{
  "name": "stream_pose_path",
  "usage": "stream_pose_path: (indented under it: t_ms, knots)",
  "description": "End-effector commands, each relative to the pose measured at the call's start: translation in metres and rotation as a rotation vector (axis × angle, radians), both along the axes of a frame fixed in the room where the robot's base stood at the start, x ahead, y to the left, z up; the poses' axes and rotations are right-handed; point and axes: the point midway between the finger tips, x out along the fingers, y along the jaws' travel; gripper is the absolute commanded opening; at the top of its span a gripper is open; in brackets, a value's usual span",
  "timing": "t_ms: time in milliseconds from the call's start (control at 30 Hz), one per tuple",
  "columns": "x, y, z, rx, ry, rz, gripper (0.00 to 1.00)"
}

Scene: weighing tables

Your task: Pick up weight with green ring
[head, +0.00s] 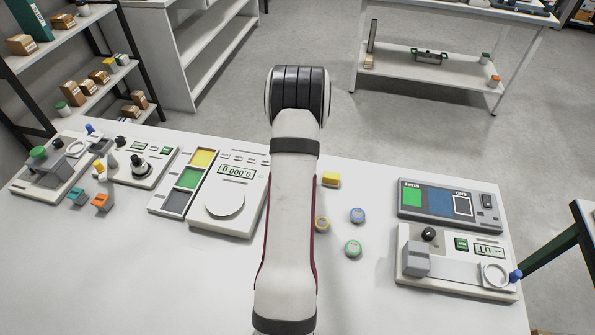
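A small round weight with a green ring (353,248) lies on the white table, just right of my arm, with clear table around it. A similar weight with a blue ring (357,215) lies a little behind it. One with a yellow-orange ring (322,223) lies to its upper left, close against the outline of my arm. My arm runs up the middle of the picture and covers part of the table. My gripper does not show in this view, so its state and its distance from the weights are hidden.
A scale (225,200) reading zero stands left of my arm, beside a panel of coloured squares (187,183). A yellow block (331,179) lies behind the weights. Two devices (450,204) (460,272) stand at right. Bare table lies between the weights and these devices.

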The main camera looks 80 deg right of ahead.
Motion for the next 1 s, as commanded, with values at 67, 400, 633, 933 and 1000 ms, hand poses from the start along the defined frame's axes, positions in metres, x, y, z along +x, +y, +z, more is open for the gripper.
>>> stream_pose_path:
  t_ms: [67, 400, 633, 933, 1000]
  knots:
    - [0.0001, 0.0, 0.0004, 0.0, 0.0, 0.0, 0.69]
    - [0.0, 0.0003, 0.0009, 0.0, 0.0, 0.0, 0.17]
    - [0.0, 0.0003, 0.001, 0.0, 0.0, 0.0, 0.0]
    - [0.0, -0.0001, 0.0026, -0.001, 0.0, 0.0, 0.0]
    - [0.0002, -0.0003, 0.0069, -0.003, -0.001, 0.001, 0.0]
